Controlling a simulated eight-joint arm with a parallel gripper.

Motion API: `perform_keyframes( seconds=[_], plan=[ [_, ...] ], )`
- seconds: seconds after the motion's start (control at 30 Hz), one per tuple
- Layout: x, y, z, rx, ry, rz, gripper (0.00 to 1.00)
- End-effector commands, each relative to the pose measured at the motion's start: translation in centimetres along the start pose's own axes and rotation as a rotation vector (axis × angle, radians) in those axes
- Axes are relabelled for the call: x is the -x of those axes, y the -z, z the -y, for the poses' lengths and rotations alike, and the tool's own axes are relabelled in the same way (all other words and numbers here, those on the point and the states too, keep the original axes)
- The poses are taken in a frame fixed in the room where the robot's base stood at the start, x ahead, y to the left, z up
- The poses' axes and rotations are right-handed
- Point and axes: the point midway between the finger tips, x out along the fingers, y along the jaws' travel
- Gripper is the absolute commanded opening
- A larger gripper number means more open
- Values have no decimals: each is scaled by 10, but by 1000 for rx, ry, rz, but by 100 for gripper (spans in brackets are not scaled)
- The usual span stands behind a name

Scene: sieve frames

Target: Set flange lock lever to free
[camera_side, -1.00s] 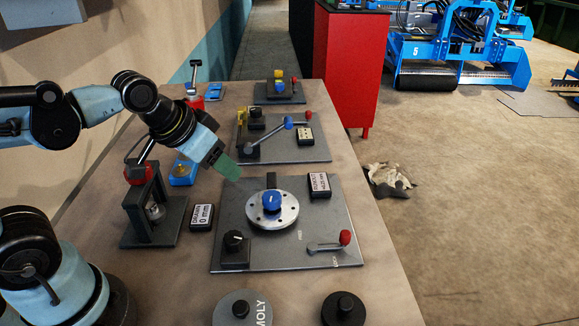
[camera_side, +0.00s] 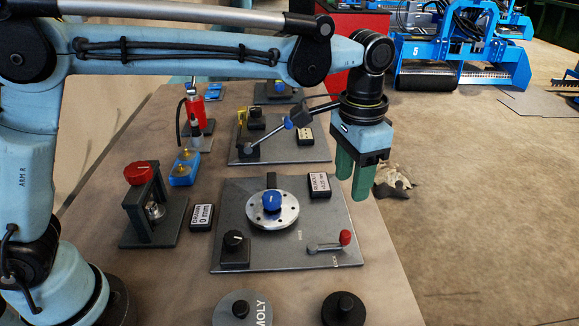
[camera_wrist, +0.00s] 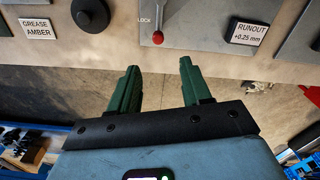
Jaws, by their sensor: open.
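The flange lock lever is a short grey arm with a red ball knob (camera_side: 345,238) at its right end. It lies at the near right of the grey plate (camera_side: 232,208). In the wrist view, the red knob (camera_wrist: 157,38) shows ahead of my fingertips, beside the word LOCK. A round silver flange (camera_side: 285,215) with a blue centre knob sits mid-plate. My gripper (camera_side: 351,188) points down with its green fingers apart and empty. In the side view it hangs above the lever's knob, near the table's right edge. My gripper (camera_wrist: 160,64) also shows open in the wrist view, touching nothing.
A runout display (camera_side: 319,185) stands at the plate's back right and a black knob (camera_side: 234,240) at its front left. Another plate with a blue-tipped lever (camera_side: 265,140) lies behind. A red cabinet (camera_side: 352,22) stands behind.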

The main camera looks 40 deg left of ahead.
Motion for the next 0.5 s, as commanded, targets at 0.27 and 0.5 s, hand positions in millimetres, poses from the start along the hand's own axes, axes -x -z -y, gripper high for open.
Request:
perform_keyframes(
  seconds=[0.27, 0.5],
  plan=[
    [-18, 3, -4, -10, -1, 13, 48],
    [-59, 3, -4, -10, -1, 11, 48]
  ],
)
